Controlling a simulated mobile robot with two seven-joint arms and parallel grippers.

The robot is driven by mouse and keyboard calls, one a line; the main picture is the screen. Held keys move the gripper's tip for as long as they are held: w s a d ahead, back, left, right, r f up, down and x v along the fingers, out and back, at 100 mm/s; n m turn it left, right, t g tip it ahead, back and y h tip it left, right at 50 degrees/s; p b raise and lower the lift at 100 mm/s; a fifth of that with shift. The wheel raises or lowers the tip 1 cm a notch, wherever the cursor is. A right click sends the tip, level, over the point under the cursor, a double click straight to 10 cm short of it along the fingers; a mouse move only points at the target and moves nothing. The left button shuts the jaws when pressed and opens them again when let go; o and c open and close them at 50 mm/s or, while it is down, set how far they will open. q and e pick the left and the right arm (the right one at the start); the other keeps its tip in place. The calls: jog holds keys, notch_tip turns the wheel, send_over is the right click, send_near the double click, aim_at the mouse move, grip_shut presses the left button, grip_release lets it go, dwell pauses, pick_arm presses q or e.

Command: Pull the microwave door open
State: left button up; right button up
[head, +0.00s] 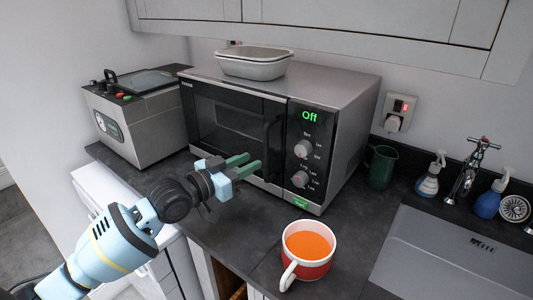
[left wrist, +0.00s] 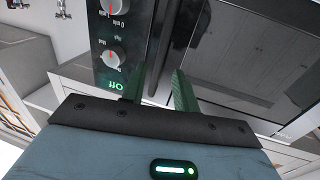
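The microwave (head: 335,105) stands on the dark counter with its glass-fronted door (head: 225,120) shut and its display reading "Off". The door and control panel also show close up in the left wrist view, where the panel (left wrist: 112,35) is upside down. My left gripper (head: 250,166) is at the lower right part of the door, beside the panel. In the left wrist view its two green fingers (left wrist: 158,82) are apart, pointing at the strip between door and panel. A grey upright bar, likely the handle, shows between them; contact cannot be told. My right gripper is out of view.
A white and red mug (head: 308,250) of orange liquid stands on the counter in front of the microwave. A grey appliance (head: 140,120) stands left, a green cup (head: 381,166) and sink (head: 450,255) right.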

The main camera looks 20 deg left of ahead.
pick_arm(q)
send_over(266, 178)
jog(key=shift+w+a, duration=0.1)
jog(key=shift+w, duration=0.2)
jog(key=shift+c, duration=0.3)
grip_shut()
